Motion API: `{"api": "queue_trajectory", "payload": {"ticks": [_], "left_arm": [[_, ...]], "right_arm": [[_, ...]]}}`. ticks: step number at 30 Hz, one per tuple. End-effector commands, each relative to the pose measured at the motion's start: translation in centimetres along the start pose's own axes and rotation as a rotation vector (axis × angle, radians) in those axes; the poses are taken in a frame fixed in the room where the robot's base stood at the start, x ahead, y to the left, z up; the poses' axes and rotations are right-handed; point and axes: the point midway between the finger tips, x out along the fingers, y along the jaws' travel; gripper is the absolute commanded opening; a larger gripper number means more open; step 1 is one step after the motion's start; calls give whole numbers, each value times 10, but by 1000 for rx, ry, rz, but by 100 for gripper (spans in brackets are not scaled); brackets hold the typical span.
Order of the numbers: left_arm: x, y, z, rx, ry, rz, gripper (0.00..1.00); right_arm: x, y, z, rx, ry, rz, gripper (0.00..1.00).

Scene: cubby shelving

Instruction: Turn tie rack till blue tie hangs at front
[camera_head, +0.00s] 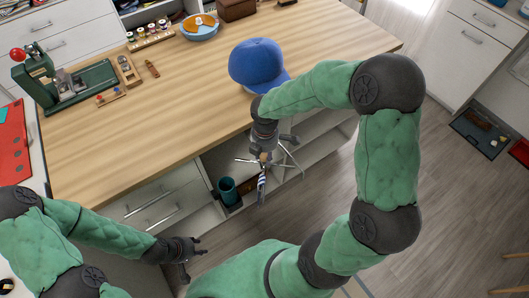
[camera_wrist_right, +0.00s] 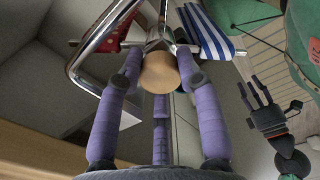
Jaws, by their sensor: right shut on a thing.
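The tie rack, with thin chrome arms (camera_head: 288,160), is mounted below the counter's front edge. My right gripper (camera_head: 266,142) reaches down over it. In the right wrist view its purple fingers (camera_wrist_right: 158,62) are closed around a round wooden knob (camera_wrist_right: 160,74) at the rack's middle. A blue-and-white striped tie (camera_head: 261,188) hangs toward the bottom of the head view; it also shows in the right wrist view (camera_wrist_right: 208,38). No plain blue tie is clearly visible. My left gripper (camera_head: 190,253) is open and empty, away from the rack.
A blue cap (camera_head: 257,63) lies on the wooden counter (camera_head: 190,100) close to my right arm. A dark teal cup (camera_head: 228,190) stands in the open shelf below, beside the rack. A green press (camera_head: 60,82) stands at the counter's left.

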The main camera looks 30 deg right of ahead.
Motion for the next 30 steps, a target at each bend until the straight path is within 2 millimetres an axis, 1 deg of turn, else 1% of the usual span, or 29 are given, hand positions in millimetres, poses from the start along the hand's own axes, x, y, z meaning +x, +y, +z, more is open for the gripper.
{"api": "queue_trajectory", "payload": {"ticks": [1,6,15,21,30], "left_arm": [[-7,2,0,0,0,0,40],[-24,8,1,0,0,0,40],[-49,17,2,0,0,0,40],[-58,21,2,0,0,0,40],[-61,22,2,0,0,0,40]], "right_arm": [[-3,1,3,-23,-5,0,0],[-5,1,3,-135,-5,-1,0],[-4,2,3,-327,-5,-1,0],[-3,2,3,-408,-6,1,0],[-2,3,4,-445,-7,3,0]]}}
